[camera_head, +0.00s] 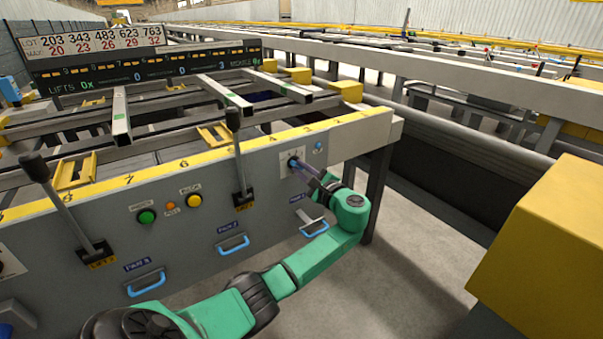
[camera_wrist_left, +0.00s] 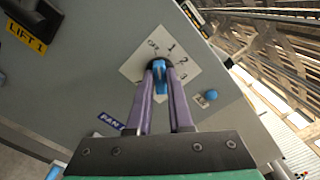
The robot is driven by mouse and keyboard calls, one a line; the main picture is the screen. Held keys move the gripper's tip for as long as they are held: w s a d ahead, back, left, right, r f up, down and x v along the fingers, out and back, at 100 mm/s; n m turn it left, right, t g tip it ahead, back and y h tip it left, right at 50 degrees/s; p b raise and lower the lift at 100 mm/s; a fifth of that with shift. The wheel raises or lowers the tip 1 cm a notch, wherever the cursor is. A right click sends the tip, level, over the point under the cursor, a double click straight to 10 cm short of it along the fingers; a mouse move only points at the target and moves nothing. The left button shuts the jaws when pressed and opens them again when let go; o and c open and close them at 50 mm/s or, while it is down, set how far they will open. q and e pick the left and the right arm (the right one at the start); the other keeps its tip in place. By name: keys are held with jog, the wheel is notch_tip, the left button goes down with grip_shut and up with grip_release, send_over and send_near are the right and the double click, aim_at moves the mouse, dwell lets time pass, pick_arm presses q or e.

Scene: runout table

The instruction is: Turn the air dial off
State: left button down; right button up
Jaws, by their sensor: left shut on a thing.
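A blue part of the dial (camera_wrist_left: 159,76) shows between the fingers. My left gripper (camera_head: 298,163) reaches the dial from the right, and its two fingers (camera_wrist_left: 160,66) are shut on the knob. The fingers hide part of the knob, so its exact setting is hard to read. My right gripper is not in view.
A small blue button (camera_head: 318,146) is right of the dial. Tall levers (camera_head: 238,160) and blue drawer handles (camera_head: 233,244) stick out from the panel on the left. Green (camera_head: 147,216) and yellow (camera_head: 194,200) buttons sit between the levers. A yellow block (camera_head: 540,250) stands at right.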

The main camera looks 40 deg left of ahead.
pick_arm(q)
jog(key=shift+f+n+b, duration=0.15)
jog(key=shift+n+b, duration=0.2)
jog(key=shift+n, duration=0.55)
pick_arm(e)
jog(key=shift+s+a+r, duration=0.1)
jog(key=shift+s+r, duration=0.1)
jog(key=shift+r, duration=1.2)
pick_arm(q)
jog(key=c, duration=0.8)
grip_release()
jog(key=shift+d, duration=0.1)
jog(key=shift+s+d, duration=0.1)
jog(key=shift+d, duration=0.2)
jog(key=p+v, duration=0.1)
jog(key=v, duration=1.3)
jog(key=shift+p, duration=0.35)
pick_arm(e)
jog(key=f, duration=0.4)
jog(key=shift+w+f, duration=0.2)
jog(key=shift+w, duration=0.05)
